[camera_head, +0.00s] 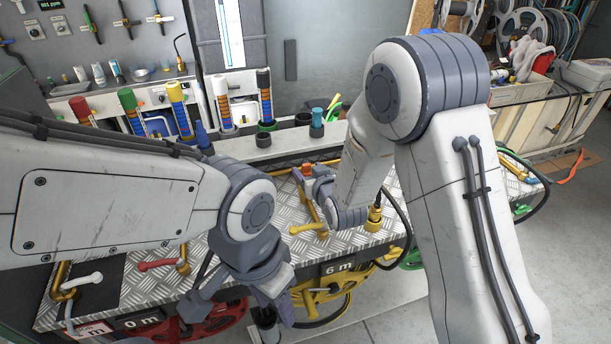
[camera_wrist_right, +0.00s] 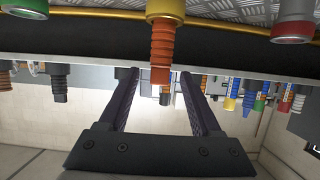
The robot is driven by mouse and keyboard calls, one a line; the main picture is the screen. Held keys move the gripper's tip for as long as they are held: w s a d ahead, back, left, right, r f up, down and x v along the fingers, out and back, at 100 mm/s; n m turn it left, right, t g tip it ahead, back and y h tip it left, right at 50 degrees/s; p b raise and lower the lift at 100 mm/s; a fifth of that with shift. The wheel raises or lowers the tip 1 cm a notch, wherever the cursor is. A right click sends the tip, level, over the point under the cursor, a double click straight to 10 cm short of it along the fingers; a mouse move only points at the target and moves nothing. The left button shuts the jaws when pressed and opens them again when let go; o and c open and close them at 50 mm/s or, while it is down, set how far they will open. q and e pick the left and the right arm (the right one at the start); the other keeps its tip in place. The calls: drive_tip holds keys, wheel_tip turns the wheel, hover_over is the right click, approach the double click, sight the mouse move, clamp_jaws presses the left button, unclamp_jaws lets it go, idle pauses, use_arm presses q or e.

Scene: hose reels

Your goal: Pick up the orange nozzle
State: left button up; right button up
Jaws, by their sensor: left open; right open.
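An orange ribbed nozzle (camera_wrist_right: 162,48) shows in the right wrist view, with a yellow collar (camera_wrist_right: 165,8) at its upper end in the picture. Its orange end lies between the fingertips of my right gripper (camera_wrist_right: 158,76), with gaps visible on both sides. In the head view, my right gripper (camera_head: 314,178) is open near a small orange piece (camera_head: 307,169) above the metal bench; the rest there is hidden by my right arm. My left gripper (camera_head: 236,308) is open and empty at the bench's front edge, left of the orange piece.
Several coloured ribbed nozzles stand along the back rail, including a red (camera_head: 82,110), a green (camera_head: 130,108) and a white one (camera_head: 222,100). Hose reels (camera_head: 322,298) hang at the front.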

drive_tip(key=shift+x, duration=1.15)
clamp_jaws()
